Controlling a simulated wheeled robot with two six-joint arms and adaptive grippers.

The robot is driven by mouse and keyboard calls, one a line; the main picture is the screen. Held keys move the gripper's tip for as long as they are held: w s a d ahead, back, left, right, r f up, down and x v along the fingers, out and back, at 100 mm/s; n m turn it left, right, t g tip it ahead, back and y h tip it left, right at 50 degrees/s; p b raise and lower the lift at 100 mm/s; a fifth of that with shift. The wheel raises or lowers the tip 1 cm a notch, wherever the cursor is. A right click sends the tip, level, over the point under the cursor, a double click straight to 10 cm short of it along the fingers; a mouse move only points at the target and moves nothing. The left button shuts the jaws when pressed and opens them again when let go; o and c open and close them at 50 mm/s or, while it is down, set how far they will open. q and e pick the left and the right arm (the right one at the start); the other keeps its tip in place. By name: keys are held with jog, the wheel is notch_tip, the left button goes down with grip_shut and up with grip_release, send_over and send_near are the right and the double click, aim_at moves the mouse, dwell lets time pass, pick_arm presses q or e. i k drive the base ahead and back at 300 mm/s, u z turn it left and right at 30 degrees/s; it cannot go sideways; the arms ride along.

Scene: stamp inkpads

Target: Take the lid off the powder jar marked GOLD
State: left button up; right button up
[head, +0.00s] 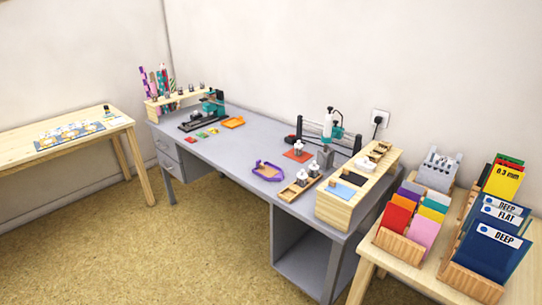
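No label reading GOLD can be made out at this size. Small clear jars with white tops (301,175) stand in a narrow wooden tray (288,194) near the front edge of the grey desk (228,155). Another white-topped item (368,164) stands at the wooden box at the desk's right end. I cannot tell which of these, if any, is the gold powder jar. Neither of my grippers is in view.
A wooden organiser (335,206) fills the desk's right end. A purple-framed item (268,171) lies left of the tray. A side table (363,258) at right holds card racks. Another wooden table (20,149) stands left. The cork-coloured floor (190,245) in front is clear.

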aim_at(299, 145)
jog(key=u, duration=0.9)
jog(key=k, duration=1.2)
jog(key=u, duration=0.95)
jog(key=i, duration=0.85)
jog(key=z, duration=0.4)
jog(key=i, duration=1.45)
jog(key=z, duration=0.75)
jog(key=i, duration=1)
jog(key=z, duration=1.65)
jog(key=i, duration=0.8)
jog(key=z, duration=0.8)
